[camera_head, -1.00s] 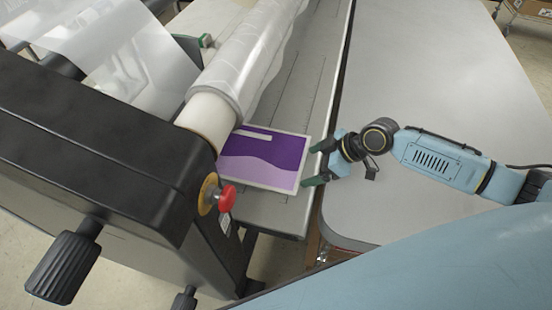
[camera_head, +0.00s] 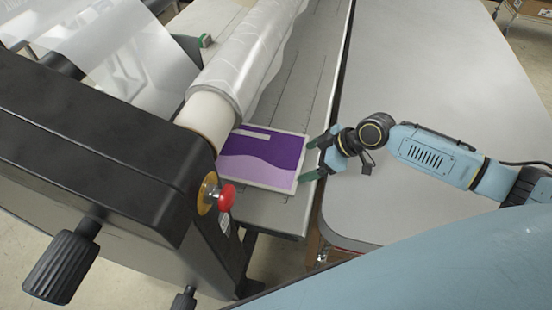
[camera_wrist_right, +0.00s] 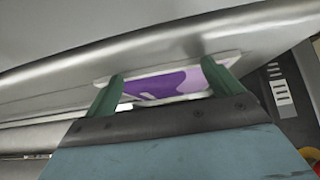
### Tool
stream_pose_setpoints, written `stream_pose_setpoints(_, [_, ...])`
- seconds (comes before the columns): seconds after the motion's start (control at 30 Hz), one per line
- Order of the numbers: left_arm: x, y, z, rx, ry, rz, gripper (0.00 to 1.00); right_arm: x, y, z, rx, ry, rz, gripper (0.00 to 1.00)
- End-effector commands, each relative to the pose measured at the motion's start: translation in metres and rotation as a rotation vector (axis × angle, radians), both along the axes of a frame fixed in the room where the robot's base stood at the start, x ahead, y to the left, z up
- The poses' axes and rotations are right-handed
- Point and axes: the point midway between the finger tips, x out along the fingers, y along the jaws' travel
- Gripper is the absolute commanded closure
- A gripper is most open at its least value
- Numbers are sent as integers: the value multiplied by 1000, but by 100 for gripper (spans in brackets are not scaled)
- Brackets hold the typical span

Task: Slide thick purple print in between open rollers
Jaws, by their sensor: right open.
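The purple print (camera_head: 262,158) has a white border and lies flat on the machine's grey feed table (camera_head: 283,206). Its left edge is at the large film-wrapped roller (camera_head: 245,75), and whether it reaches under the roller is hidden. My right gripper (camera_head: 306,162) is open at the print's right edge, with its green fingers pointing left toward it. In the right wrist view the print (camera_wrist_right: 160,85) shows between and beyond the two spread fingers (camera_wrist_right: 163,88). I cannot tell if the fingers touch it. My left gripper is out of view.
A wide grey table (camera_head: 440,80) stands to the right, mostly clear. Black knobs (camera_head: 62,268) stick out at the lower left.

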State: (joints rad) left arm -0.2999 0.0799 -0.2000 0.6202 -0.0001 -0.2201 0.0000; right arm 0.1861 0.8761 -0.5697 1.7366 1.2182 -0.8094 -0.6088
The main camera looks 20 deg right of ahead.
Motion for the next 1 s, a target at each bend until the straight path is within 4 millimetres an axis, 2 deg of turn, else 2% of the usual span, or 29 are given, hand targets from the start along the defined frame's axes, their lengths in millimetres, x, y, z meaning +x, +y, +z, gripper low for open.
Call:
stream_pose_setpoints(0.7, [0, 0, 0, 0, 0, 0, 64, 9, 16, -2, 1, 5, 2, 9])
stream_pose_setpoints(1.0, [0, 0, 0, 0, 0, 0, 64, 10, 17, -2, 1, 6, 2, 9])
